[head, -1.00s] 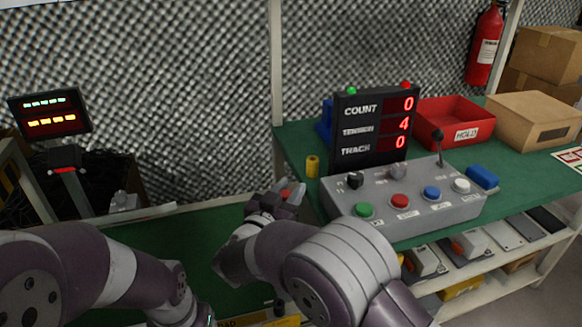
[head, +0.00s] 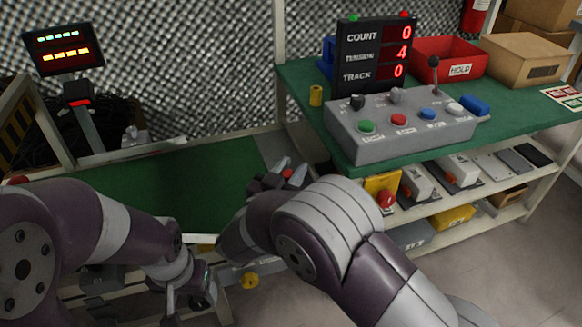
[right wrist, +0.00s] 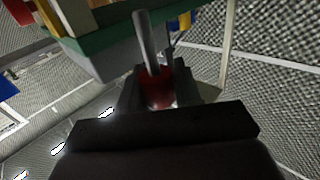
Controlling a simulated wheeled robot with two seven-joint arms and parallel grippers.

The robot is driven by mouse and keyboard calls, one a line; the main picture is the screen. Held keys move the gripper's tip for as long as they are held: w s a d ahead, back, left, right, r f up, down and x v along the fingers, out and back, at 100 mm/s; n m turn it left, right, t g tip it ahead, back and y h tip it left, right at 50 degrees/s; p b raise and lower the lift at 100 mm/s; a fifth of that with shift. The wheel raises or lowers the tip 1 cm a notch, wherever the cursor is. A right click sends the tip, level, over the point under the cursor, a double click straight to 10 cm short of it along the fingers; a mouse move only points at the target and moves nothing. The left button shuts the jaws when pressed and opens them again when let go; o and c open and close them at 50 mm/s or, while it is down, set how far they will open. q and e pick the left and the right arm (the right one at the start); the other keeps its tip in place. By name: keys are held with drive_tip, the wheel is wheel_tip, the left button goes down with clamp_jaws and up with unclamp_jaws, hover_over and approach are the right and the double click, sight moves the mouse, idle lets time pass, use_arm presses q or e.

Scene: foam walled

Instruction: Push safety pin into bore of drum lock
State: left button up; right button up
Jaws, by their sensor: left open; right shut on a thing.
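My right gripper (head: 284,176) is shut on the safety pin, above the right end of the green conveyor bed. The pin's red part (head: 287,173) shows between the fingers in the head view. In the right wrist view the red part (right wrist: 156,88) sits between the fingers and the grey metal shaft (right wrist: 146,38) sticks out beyond them. My left gripper (head: 188,302) is low at the bottom of the head view, open and apparently empty. I cannot make out the drum lock or its bore with certainty.
A grey button box (head: 400,128) and a count display (head: 373,52) stand on the green table to the right. A red bin (head: 448,62) is behind. The green conveyor bed (head: 120,185) is mostly clear.

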wheel_tip(320, 180, down, 6)
drive_tip(key=shift+r+b, duration=0.15)
drive_tip(key=shift+b, duration=1.05)
drive_tip(key=shift+p, duration=0.35)
drive_tip(key=shift+p, duration=0.35)
idle(0.3)
drive_tip(key=shift+p, duration=0.3)
